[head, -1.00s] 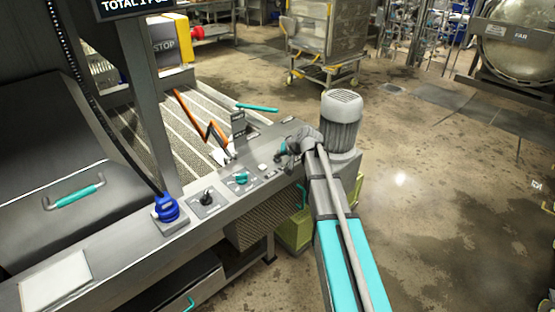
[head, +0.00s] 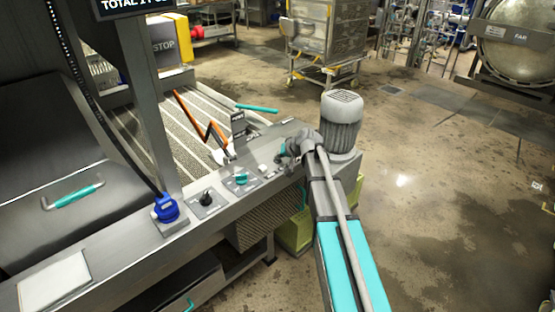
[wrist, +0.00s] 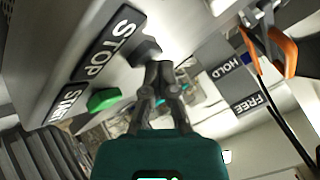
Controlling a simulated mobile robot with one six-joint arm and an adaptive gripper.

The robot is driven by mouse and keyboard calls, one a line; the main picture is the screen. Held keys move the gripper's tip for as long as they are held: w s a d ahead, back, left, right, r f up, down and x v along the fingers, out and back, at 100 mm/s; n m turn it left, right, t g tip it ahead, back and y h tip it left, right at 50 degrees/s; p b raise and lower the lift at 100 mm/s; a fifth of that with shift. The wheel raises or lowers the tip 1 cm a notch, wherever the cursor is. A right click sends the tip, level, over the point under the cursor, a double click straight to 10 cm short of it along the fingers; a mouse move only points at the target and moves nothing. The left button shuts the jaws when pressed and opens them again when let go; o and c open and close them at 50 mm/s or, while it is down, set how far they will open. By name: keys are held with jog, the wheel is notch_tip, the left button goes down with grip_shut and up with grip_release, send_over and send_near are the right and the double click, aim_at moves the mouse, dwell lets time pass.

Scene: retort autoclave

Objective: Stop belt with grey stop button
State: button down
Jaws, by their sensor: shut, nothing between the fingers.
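The grey stop button (wrist: 148,48) sits beside the black STOP label (wrist: 115,42) in the wrist view. A green button (wrist: 103,99) sits beside the START label (wrist: 68,104). My gripper (wrist: 159,66) is shut and empty, its fingertips right at the edge of the grey button; I cannot tell whether they touch it. In the head view my gripper (head: 288,153) is low over the right end of the control panel (head: 185,240) and hides the buttons there. The ribbed belt (head: 160,118) lies behind the panel.
A grey motor (head: 341,120) stands just right of my gripper. A teal-handled switch (head: 241,178), a black knob (head: 207,198) and a blue plug (head: 166,208) line the panel. Orange-handled parts (head: 217,132) rise behind it.

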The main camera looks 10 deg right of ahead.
jog(key=shift+r, duration=0.15)
jog(key=shift+r+p, duration=0.8)
jog(key=shift+p, duration=0.1)
jog(key=shift+r, duration=0.1)
jog(key=shift+r+p, duration=2.4)
jog(key=shift+p, duration=0.1)
jog(key=s+a+n+g+h+p, duration=0.1)
jog(key=s+g+h+p, duration=0.4)
jog(key=s, duration=2.5)
jog(key=shift+s+a+f+n+g+h, duration=0.25)
jog(key=shift+f+n+g+h, duration=0.1)
jog(key=shift+g, duration=0.85)
